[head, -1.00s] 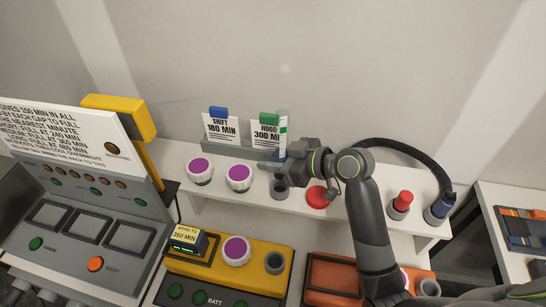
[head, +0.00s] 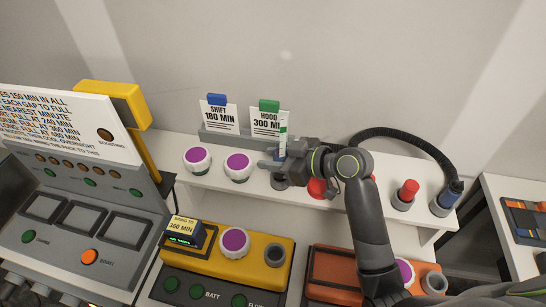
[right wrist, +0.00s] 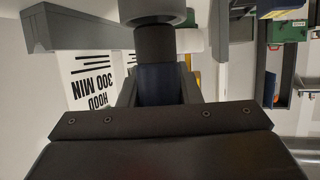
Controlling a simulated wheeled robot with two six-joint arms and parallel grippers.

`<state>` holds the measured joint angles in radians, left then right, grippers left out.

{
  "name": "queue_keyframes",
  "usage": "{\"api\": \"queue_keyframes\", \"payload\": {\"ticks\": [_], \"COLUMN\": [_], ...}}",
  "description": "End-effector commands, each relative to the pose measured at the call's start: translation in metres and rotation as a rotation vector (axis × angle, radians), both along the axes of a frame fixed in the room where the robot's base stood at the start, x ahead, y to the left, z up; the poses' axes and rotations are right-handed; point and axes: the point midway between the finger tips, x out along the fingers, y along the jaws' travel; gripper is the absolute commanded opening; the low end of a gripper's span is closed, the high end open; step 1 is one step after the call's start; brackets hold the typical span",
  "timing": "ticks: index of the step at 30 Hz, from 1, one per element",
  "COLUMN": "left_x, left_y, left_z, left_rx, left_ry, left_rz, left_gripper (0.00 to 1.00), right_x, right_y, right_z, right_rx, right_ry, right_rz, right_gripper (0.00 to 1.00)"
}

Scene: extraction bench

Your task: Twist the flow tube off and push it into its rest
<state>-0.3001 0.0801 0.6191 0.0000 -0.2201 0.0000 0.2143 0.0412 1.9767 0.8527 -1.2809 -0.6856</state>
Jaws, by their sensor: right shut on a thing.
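The flow tube (head: 283,143) is a slim upright tube with a green band, in front of the HOOD card. My right gripper (head: 272,164) is shut on its dark blue lower part, which also shows between the fingers (right wrist: 160,84) in the right wrist view. Below it stands a grey round rest (head: 279,182) on the white shelf, partly hidden by the gripper. In the right wrist view the tube's black end meets a grey ring (right wrist: 153,10); how deep it sits I cannot tell. My left gripper is not in view.
Two white purple-topped knobs (head: 237,166) stand left of the rest. A red disc (head: 317,188) lies right of it, partly behind my arm. A red-capped post (head: 406,194) and a black hose (head: 420,145) are further right. A yellow pack (head: 210,261) sits below.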

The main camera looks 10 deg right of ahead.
Motion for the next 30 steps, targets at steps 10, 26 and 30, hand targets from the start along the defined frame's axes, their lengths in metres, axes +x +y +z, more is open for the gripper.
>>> {"api": "queue_keyframes", "payload": {"ticks": [10,26,30], "left_x": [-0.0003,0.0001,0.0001], "left_y": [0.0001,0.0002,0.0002], "left_z": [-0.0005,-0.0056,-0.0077], "left_rx": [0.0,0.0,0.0], "left_ry": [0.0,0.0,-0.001], "left_rz": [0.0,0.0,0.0], "left_gripper": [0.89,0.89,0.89], "right_x": [-0.0001,-0.0002,-0.0002], "right_y": [0.0001,0.0,0.0001], "right_z": [-0.0005,-0.0066,-0.0092], "right_rx": [0.0,0.0,0.0], "right_ry": [0.0,0.0,0.0], "right_rz": [0.0,0.0,0.0], "right_gripper": [0.0,0.0,0.0]}}
